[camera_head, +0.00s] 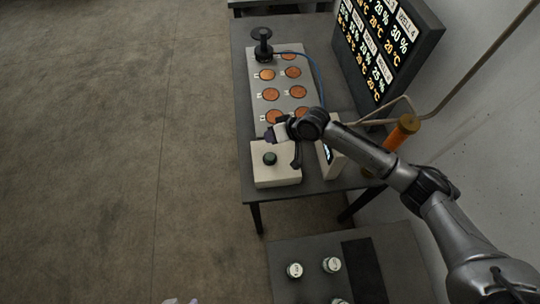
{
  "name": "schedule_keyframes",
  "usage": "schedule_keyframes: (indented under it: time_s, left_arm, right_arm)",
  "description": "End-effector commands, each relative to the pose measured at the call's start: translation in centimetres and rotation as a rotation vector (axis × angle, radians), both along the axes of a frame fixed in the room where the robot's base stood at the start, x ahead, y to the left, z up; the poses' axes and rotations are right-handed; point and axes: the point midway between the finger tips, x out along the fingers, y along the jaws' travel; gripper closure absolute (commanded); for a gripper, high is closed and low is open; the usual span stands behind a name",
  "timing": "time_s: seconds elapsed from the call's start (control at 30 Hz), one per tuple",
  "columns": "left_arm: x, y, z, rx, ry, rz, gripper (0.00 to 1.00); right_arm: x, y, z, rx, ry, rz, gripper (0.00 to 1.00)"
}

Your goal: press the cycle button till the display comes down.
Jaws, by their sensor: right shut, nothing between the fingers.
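A pale box (284,177) with a round black button or knob (270,158) on top stands at the near end of the dark table. I cannot tell for certain that this is the cycle button. A small white unit with a lit display (327,153) stands just right of it, partly behind my arm; its reading is too small to make out. My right gripper (270,138) is shut and empty, close to the box's far edge, beyond the black knob. Pale purple tips at the bottom edge may be my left gripper (181,301); they are almost wholly cut off.
A plate with several copper discs (270,94) and a black fixture (263,45) lies farther back. A large screen (384,45) stands at the right, with an orange cylinder (402,132) below it. A lower table (290,250) holds several white-capped jars. The left floor is clear.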

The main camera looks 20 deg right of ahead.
Motion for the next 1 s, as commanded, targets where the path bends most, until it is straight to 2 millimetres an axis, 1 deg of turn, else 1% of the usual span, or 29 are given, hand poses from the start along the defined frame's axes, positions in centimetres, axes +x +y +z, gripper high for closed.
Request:
schedule_keyframes:
  time_s: [0.17,0.37,0.77,0.8,1.0]
  left_arm:
    - [0.0,0.2,-0.8,0.007,0.000,-0.004,0.33]
    - [0.0,0.2,-2.6,0.007,0.000,-0.004,0.33]
    - [0.0,-0.1,-7.8,-0.004,0.001,0.003,0.33]
    - [0.0,-0.2,-7.6,-0.005,0.002,0.005,0.33]
    - [0.0,-0.2,-8.1,-0.008,0.001,0.005,0.33]
  right_arm:
    - [0.0,0.0,-0.8,-0.001,-0.001,0.000,1.00]
    - [0.0,0.0,-2.3,-0.002,-0.001,0.001,1.00]
    - [0.0,0.0,-6.8,-0.002,-0.001,0.001,1.00]
    - [0.0,0.0,-7.0,-0.001,0.001,0.000,1.00]
    - [0.0,0.0,-8.4,0.000,-0.001,0.001,1.00]
